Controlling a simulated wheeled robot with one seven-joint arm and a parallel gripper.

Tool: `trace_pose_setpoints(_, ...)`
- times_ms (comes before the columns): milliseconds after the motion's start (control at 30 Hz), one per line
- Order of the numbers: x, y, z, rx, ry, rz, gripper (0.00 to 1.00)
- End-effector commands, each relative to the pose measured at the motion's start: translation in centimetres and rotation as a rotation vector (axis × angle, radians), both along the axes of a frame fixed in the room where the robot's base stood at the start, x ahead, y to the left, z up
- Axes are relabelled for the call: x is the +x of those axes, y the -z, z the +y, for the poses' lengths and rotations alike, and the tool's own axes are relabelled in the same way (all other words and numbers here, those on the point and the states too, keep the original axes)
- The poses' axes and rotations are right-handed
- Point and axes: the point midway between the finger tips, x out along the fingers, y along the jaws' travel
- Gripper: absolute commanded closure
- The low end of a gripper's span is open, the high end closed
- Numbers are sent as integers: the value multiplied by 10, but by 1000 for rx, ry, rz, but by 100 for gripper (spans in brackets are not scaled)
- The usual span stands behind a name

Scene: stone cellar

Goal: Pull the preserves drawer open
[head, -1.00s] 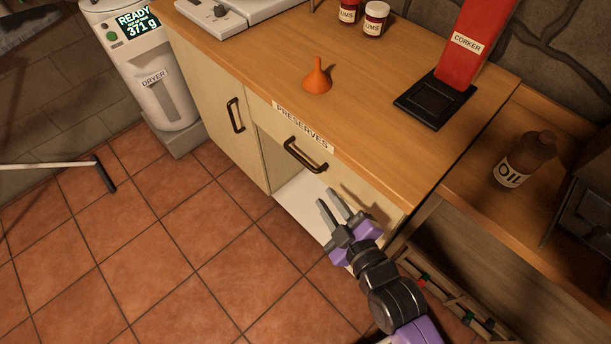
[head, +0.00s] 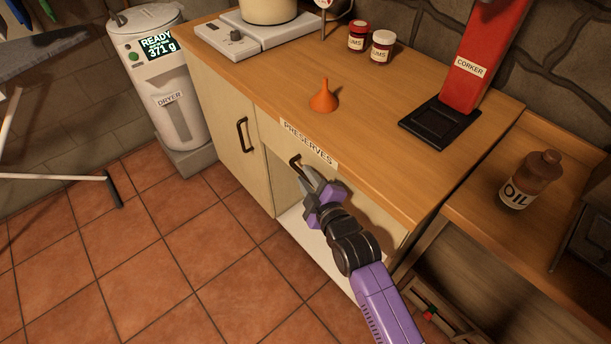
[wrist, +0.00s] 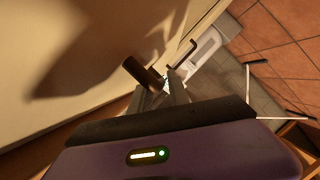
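The preserves drawer is the pale front panel (head: 272,142) under the counter's edge, beneath the white "PRESERVES" label (head: 308,143). It looks shut. Its dark bar handle (head: 295,161) is partly hidden behind my gripper (head: 303,176) in the head view. My gripper is at the handle, fingers pointing at the drawer front. In the wrist view, the dark handle (wrist: 143,74) lies right at the fingertips of my gripper (wrist: 160,88). The fingers stand apart with a gap between them. I cannot tell whether either finger touches the bar.
Below the drawer is an open compartment with a white floor (head: 292,222). A cupboard door with its own dark handle (head: 243,135) is to the left. An orange funnel (head: 324,97), jars and a red corker (head: 480,70) stand on the counter (head: 375,165).

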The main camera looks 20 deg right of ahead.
Motion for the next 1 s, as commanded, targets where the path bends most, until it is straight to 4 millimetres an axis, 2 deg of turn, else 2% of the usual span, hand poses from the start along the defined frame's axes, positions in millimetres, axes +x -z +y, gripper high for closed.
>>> trace_pose_setpoints(133,10,2,-1,0,1,-1,78)
trace_pose_setpoints(433,11,2,-1,0,1,-1,78)
trace_pose_setpoints(533,11,2,0,0,1,-1,98)
trace_pose_setpoints(567,11,2,-1,0,1,-1,100)
trace_pose_setpoints(1000,11,2,0,1,1,-1,100)
